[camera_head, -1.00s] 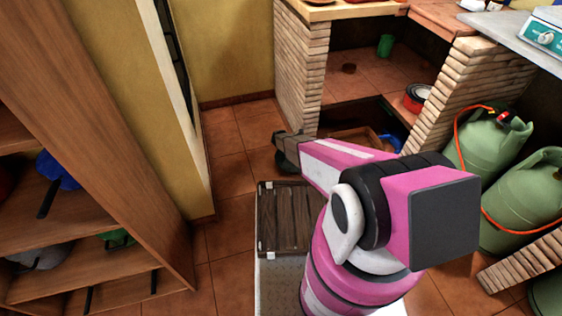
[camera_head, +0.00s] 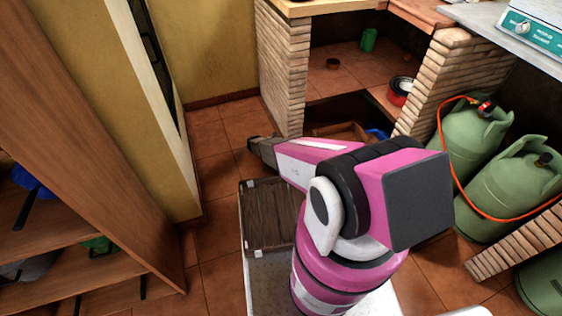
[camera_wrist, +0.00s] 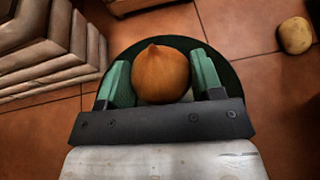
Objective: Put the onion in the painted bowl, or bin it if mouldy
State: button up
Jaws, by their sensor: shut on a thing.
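A round orange-brown onion (camera_wrist: 160,75) with a pointed top sits between the two green fingers of my gripper (camera_wrist: 163,84) in the wrist view. The gripper is shut on it. I see no mould on the side of the onion that shows. A dark green round thing (camera_wrist: 220,62) lies behind the onion and fingers; I cannot tell whether it is a bin. In the head view my gripper (camera_head: 262,150) is over the tiled floor, left of a brick pillar's foot, and the onion cannot be made out. No painted bowl can be made out.
A brick pillar (camera_head: 281,70) stands close to my gripper and also shows in the wrist view (camera_wrist: 45,50). A potato-like thing (camera_wrist: 295,35) lies on the floor. Wooden shelves (camera_head: 45,235) are at left, green gas cylinders (camera_head: 510,185) at right. Floor tiles (camera_head: 215,155) left of the gripper are clear.

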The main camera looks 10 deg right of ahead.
jog(key=shift+f, duration=0.35)
jog(key=o, duration=1)
jog(key=v, duration=1)
jog(key=shift+a+r, duration=0.2)
jog(key=shift+a, duration=0.15)
